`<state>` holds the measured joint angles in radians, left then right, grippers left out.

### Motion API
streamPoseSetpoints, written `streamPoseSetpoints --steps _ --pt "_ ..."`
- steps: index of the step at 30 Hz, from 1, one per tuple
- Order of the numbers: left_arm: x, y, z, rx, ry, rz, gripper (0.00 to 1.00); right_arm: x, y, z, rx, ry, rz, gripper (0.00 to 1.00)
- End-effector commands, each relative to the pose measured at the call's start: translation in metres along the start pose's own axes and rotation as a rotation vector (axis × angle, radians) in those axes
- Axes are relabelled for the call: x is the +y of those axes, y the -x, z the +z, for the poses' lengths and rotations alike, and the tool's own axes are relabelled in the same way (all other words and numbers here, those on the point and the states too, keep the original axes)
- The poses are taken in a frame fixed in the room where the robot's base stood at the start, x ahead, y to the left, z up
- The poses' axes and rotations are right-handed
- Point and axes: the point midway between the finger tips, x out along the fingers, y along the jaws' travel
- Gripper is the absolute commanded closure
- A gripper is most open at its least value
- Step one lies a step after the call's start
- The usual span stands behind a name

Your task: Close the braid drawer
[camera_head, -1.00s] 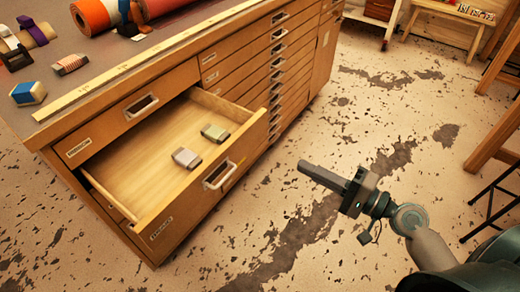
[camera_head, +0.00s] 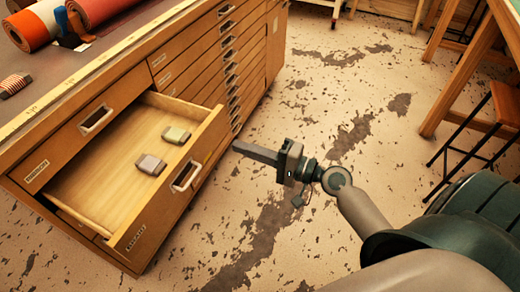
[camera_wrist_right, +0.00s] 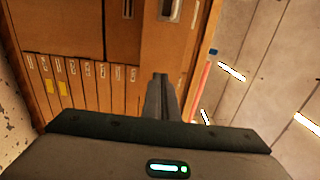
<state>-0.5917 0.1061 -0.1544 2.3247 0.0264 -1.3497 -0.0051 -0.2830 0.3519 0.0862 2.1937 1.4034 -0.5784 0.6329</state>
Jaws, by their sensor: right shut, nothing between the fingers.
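One drawer (camera_head: 100,180) of the wooden cabinet (camera_head: 245,70) is pulled well out, with its pale inside showing. Its front carries a metal handle (camera_head: 186,176) and a label too small to read. Two small blocks lie inside, a greyish one (camera_head: 150,165) and a pale green one (camera_head: 177,135). My right gripper (camera_head: 237,148) is shut and empty, its fingers pointing left, just right of the drawer front; I see no clear contact. In the right wrist view its closed fingers (camera_wrist_right: 160,80) point toward the wooden cabinet fronts (camera_wrist_right: 75,25). My left gripper is out of view.
Other drawers in the cabinet look shut. An orange roll (camera_head: 32,27), a rust-red roll (camera_head: 98,10) and a striped block (camera_head: 14,84) lie on its top. A stool (camera_head: 507,105) and a wooden table leg (camera_head: 462,75) stand right. The floor before the cabinet is clear.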

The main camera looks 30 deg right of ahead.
Motion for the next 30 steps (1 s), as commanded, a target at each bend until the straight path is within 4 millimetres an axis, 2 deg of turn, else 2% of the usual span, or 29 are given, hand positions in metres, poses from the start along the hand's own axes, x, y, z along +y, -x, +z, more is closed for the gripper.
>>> streamPoseSetpoints --steps 1,6,12,30 --pt "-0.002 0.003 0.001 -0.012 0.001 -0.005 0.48 -0.003 -0.010 0.000 0.001 -0.001 -0.005 1.00" --pt "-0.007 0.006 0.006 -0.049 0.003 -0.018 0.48 -0.002 -0.037 0.000 0.001 -0.002 -0.003 1.00" --pt "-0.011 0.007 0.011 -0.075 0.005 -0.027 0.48 0.000 -0.057 0.000 0.000 0.000 0.000 1.00" --pt "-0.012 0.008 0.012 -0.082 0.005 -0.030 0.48 0.000 -0.064 0.000 0.000 0.000 0.000 1.00"
